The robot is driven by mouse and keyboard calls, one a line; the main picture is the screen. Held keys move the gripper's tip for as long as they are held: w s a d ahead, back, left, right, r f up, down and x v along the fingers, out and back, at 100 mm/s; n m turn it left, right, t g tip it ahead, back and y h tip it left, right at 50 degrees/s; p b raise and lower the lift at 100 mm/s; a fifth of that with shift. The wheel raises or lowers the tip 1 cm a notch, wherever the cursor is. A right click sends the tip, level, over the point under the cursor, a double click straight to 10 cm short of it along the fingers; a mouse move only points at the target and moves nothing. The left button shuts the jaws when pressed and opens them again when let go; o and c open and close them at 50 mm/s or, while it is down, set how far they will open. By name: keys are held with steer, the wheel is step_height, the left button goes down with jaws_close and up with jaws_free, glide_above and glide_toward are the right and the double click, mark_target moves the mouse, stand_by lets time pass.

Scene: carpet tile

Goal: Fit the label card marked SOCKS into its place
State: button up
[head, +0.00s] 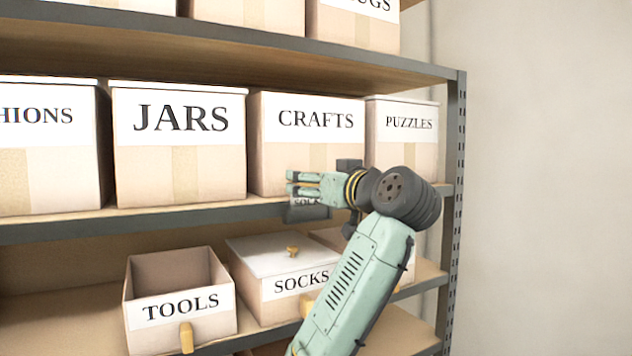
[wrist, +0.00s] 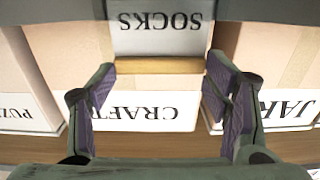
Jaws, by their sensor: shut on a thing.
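The SOCKS label card (head: 307,202) is in front of the shelf's grey front edge, below the CRAFTS box. In the wrist view the card (wrist: 160,38) is white with dark letters, upside down in the picture, with a tan strip (wrist: 160,65) along one edge. My gripper (head: 290,182) is shut on the card at this strip, one finger at each end; the fingers also show in the wrist view (wrist: 160,72). A dark grey piece at the shelf edge surrounds the card's lower part. I cannot tell whether the card sits inside it or in front of it.
Boxes marked JARS (head: 180,150), CRAFTS (head: 308,120) and PUZZLES (head: 405,125) stand close behind my gripper. Below are an open TOOLS box (head: 180,305) and a lidded SOCKS box (head: 285,283). A shelf post (head: 457,180) stands at right, with free room beyond it.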

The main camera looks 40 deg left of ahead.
steer(key=shift+f+b, duration=0.85)
steer(key=shift+f, duration=0.1)
stand_by(0.7)
stand_by(0.4)
steer(key=o, duration=0.9)
